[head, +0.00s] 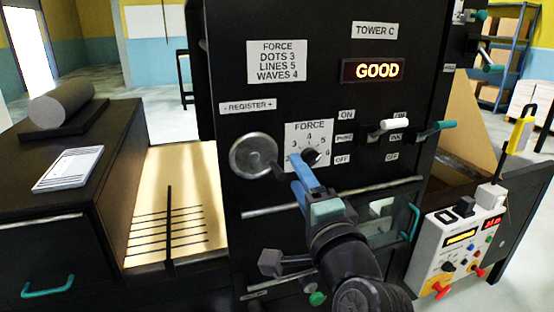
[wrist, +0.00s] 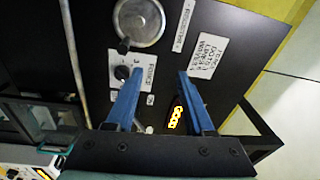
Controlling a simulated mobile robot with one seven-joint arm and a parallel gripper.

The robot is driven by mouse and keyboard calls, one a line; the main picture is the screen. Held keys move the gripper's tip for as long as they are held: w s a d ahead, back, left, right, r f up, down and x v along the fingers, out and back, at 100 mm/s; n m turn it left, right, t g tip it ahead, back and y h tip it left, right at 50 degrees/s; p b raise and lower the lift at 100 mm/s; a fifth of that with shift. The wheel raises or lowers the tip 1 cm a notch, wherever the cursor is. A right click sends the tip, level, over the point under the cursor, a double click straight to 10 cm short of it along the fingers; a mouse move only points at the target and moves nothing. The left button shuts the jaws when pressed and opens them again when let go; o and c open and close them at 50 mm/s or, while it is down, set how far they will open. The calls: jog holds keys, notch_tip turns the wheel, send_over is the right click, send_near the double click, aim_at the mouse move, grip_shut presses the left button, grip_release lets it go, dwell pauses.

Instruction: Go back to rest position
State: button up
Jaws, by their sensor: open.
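My gripper (head: 306,182) is in front of the black machine panel, just below the FORCE dial (head: 310,156). In the wrist view its two blue fingers (wrist: 160,88) stand apart with nothing between them. The dark knob of the FORCE dial also shows in the wrist view (wrist: 122,72), to the left of the fingers. In the head view a finger overlaps the lower edge of the dial plate; I cannot tell whether it touches. The knob's exact pointing is hard to read.
A round metal register wheel (head: 253,156) is left of the dial. Levers with white (head: 396,125) and teal (head: 436,130) handles stick out at the right. A lit display (head: 377,71) reads GOOD. A control box (head: 460,245) stands at the lower right. A grey roll (head: 62,102) lies at the left.

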jog(key=s+a+r+n+t+h, duration=0.1)
jog(key=s+a+r+n+t, duration=0.2)
jog(key=s+r+n, duration=0.4)
jog(key=s+a+r+n+t+h, duration=0.2)
jog(key=s+r+n+t, duration=0.3)
jog(key=s+r, duration=0.7)
notch_tip(320, 180, up, 7)
jog(key=a+n, duration=0.1)
jog(key=n, duration=0.1)
jog(key=shift+s+a+n+t+h, duration=0.3)
jog(key=shift+a+n+t, duration=0.1)
dwell(3.2)
